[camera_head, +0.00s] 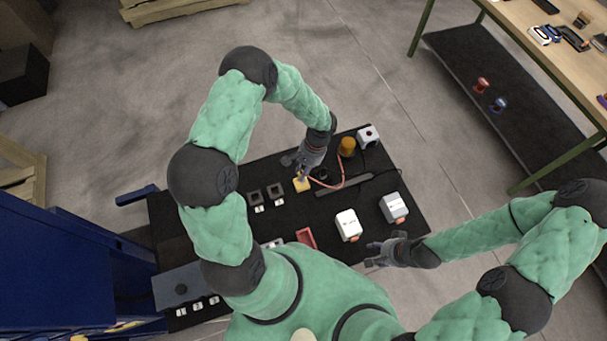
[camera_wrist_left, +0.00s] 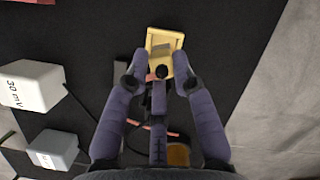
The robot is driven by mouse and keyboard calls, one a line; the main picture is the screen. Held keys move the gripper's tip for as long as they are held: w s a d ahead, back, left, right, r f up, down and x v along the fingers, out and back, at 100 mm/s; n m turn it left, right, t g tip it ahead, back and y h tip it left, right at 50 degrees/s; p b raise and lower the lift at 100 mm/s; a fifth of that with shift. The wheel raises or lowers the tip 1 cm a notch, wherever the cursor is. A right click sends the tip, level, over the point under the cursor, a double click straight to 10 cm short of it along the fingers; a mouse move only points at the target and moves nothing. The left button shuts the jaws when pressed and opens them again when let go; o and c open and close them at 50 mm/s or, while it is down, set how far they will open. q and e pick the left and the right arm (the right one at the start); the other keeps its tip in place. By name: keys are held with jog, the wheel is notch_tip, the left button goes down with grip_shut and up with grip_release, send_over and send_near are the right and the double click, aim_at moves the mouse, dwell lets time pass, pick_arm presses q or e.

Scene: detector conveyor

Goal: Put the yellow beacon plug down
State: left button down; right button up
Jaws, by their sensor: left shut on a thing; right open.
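The yellow beacon plug (camera_head: 302,185) is a small square block low over or on the black board, just right of two dark square blocks. In the left wrist view the plug (camera_wrist_left: 164,41) shows a pale yellow rim and a greyish middle. My left gripper (camera_head: 302,173) is shut on it; its fingertips (camera_wrist_left: 160,72) lie at the plug's two sides. I cannot tell whether the plug touches the board. A reddish cable (camera_head: 328,187) runs from it toward the amber beacon (camera_head: 347,146). My right gripper (camera_head: 374,254) is open and empty at the board's near right edge.
The black board (camera_head: 395,170) carries two dark square blocks (camera_head: 254,197), a white box (camera_head: 348,225), a grey box (camera_head: 393,207), a red tray (camera_head: 306,238) and a white-and-black device (camera_head: 367,136). A blue structure (camera_head: 60,270) stands left. A wooden table (camera_head: 540,60) stands at upper right.

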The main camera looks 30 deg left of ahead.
pick_arm(q)
jog(key=shift+f, duration=1.55)
jog(key=shift+f, duration=0.15)
jog(key=c, duration=1)
grip_release()
jog(key=v, duration=1.2)
